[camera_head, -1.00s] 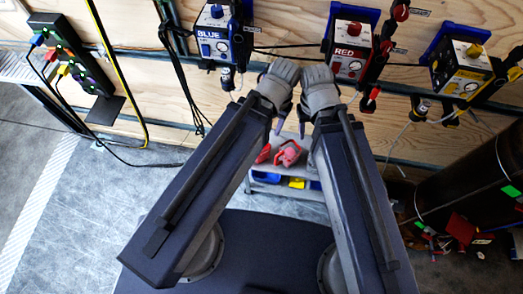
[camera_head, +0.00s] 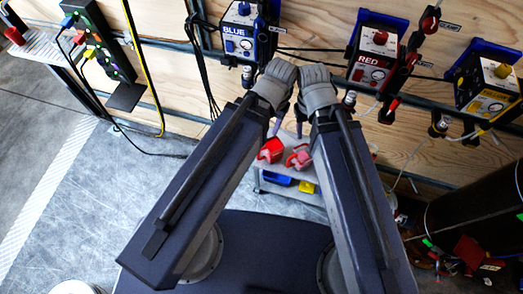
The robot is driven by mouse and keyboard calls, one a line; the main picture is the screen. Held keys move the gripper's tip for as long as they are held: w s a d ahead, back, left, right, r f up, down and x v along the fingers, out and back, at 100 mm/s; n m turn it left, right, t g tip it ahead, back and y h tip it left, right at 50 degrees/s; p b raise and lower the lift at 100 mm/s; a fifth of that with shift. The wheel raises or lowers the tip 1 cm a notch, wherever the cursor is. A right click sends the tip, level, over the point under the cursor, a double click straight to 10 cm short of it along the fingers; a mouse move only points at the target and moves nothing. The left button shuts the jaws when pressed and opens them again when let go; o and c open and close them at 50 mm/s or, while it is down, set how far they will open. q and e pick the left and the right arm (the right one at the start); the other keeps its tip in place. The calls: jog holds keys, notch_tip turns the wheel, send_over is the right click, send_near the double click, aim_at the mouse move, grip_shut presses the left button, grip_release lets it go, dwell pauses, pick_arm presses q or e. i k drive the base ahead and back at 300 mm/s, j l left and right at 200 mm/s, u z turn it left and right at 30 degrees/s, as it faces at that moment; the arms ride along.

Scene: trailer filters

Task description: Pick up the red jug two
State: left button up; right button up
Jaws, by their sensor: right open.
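Two red jugs stand close together on the top of a low grey cart (camera_head: 262,185), beyond my arms in the camera_head view. One red jug (camera_head: 271,150) is at the left and a paler red jug (camera_head: 301,157) is just right of it. I cannot tell which is number two. My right gripper (camera_head: 299,130) points down above the cart near the jugs and is open, with nothing seen in it. My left gripper (camera_head: 277,127) is beside it, mostly hidden by its own arm, and its jaw state is unclear. Both seem apart from the jugs.
Blue (camera_head: 238,33), red (camera_head: 371,67) and yellow (camera_head: 490,88) units hang on the wooden wall. A dark cylinder (camera_head: 470,195) stands right.

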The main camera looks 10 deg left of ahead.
aim_at(273, 149)
jog(key=u, duration=0.15)
jog(key=l+u, duration=0.15)
jog(key=l, duration=0.25)
jog(key=k+l+u, duration=0.15)
jog(key=l, duration=0.25)
jog(key=k+l+u, duration=0.15)
jog(key=l, duration=0.2)
jog(key=k+l+u, duration=0.15)
jog(key=l, duration=0.25)
jog(key=k+l+u, duration=0.15)
jog(key=l, duration=0.2)
jog(key=k+l+u, duration=0.1)
jog(key=l, duration=0.2)
